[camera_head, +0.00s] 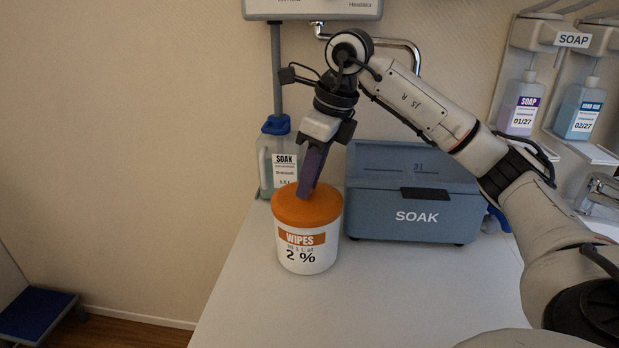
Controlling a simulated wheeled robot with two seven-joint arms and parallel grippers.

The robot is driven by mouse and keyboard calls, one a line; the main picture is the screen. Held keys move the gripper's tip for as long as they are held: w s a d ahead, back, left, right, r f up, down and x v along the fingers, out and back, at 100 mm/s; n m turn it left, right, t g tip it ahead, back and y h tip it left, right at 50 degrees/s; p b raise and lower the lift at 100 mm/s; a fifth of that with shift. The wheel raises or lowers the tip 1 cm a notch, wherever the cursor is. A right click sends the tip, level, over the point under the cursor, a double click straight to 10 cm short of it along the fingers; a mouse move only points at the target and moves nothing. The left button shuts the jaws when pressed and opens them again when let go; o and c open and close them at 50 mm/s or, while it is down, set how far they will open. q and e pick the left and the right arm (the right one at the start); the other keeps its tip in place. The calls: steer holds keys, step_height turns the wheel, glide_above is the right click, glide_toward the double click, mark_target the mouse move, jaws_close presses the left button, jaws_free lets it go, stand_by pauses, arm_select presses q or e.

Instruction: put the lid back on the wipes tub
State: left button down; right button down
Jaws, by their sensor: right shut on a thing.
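The wipes tub (308,258) is white with an orange band, and it stands upright near the left edge of the white counter. The orange lid (290,208) is on top of the tub's mouth. I cannot tell whether it is fully seated. My right gripper (305,190) comes down from above, its purple fingers shut at the top of the lid. The exact grip on the lid is hard to see. My left gripper is not in view.
A grey-blue SOAK box (415,228) stands right of the tub. A SOAK canister (267,168) with a blue cap is behind the tub. The front counter (400,295) is clear.

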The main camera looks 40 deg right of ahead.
stand_by(0.6)
steer(key=shift+f+p, duration=0.1)
steer(key=shift+p, duration=0.6)
stand_by(1.5)
steer(key=c, duration=1.1)
jaws_free()
steer(key=shift+r+p, duration=2.4)
steer(key=shift+r, duration=1.1)
